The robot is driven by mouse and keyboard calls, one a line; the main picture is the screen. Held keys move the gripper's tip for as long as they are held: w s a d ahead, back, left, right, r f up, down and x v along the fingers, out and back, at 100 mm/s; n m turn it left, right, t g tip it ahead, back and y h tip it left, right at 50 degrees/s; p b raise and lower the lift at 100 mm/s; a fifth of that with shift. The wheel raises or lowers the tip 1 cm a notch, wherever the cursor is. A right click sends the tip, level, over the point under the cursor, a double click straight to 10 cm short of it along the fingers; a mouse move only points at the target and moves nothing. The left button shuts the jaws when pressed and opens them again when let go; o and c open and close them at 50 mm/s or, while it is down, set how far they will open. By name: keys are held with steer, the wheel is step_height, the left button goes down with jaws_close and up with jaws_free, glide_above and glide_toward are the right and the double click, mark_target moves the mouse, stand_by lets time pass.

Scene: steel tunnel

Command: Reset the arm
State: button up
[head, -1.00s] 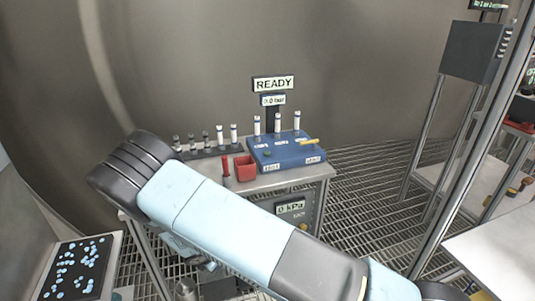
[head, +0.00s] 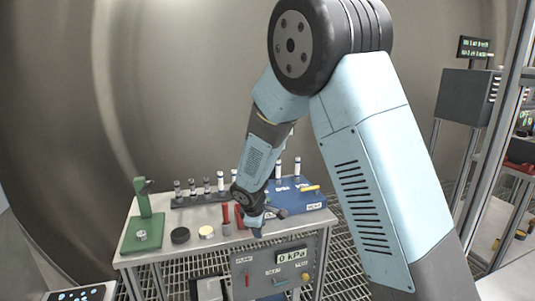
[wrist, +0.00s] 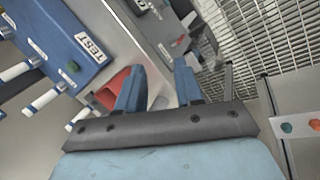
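My arm rises large across the right of the head view, bent at a high joint, and its forearm reaches down over the front of the bench (head: 205,258). My gripper (wrist: 158,85) shows in the wrist view with its two blue fingers apart and nothing between them. In the head view the gripper (head: 258,228) is small, at the bench's front edge. In the wrist view a red container (wrist: 112,90) lies just beyond the left finger, and I cannot tell if they touch.
A green press (head: 144,220) stands at the left. A dark rack (head: 200,199) holds several tubes. A panel reading 0 kPa (head: 274,268) is below. Metal frame posts stand at the right.

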steer(key=s+d+r+m, duration=0.4)
steer(key=d+r, duration=0.5)
steer(key=s+d+r+m, duration=0.45)
steer(key=d+r, duration=0.35)
steer(key=r, duration=0.2)
steer(key=s+d+r+m, duration=0.3)
steer(key=s+d+r, duration=0.1)
steer(key=s, duration=0.6)
steer(key=s+d+r+m+t+y, duration=0.1)
steer(key=s+d+r+m, duration=0.2)
steer(key=s, duration=0.8)
steer(key=shift+d+r+m, duration=0.35)
steer(key=shift+d+m, duration=0.2)
steer(key=shift+d, duration=0.6)
steer(key=shift+c, duration=0.3)
